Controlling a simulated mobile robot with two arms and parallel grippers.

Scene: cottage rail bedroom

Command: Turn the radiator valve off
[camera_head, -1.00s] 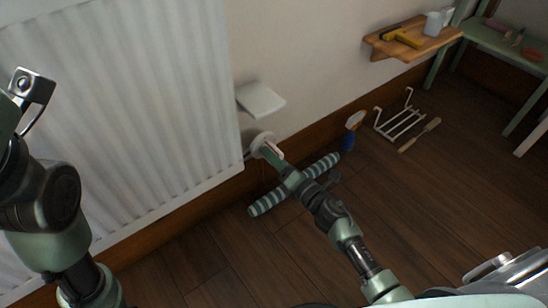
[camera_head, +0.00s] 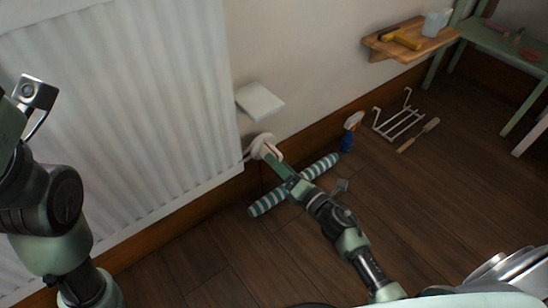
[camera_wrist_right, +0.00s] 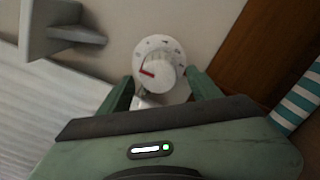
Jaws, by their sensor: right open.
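The radiator valve (camera_wrist_right: 160,66) is a round white dial with marks around its face and a red pointer line. In the right wrist view the pointer points left and slightly up. In the head view the valve (camera_head: 262,143) sits beside the radiator's lower right corner, partly hidden by my gripper. My right gripper (camera_wrist_right: 160,80) is open, its two fingers on either side of the dial's lower part. I cannot tell whether they touch it. It also shows in the head view (camera_head: 272,154). My left arm is at the left; its fingers are not visible.
The white radiator (camera_head: 120,100) fills the left. A small white shelf (camera_head: 260,101) is on the wall above the valve. A striped roll (camera_head: 320,166) lies under my right arm. A spray bottle (camera_head: 350,130), wire rack (camera_head: 398,120) and brush (camera_head: 418,135) are on the floor to the right.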

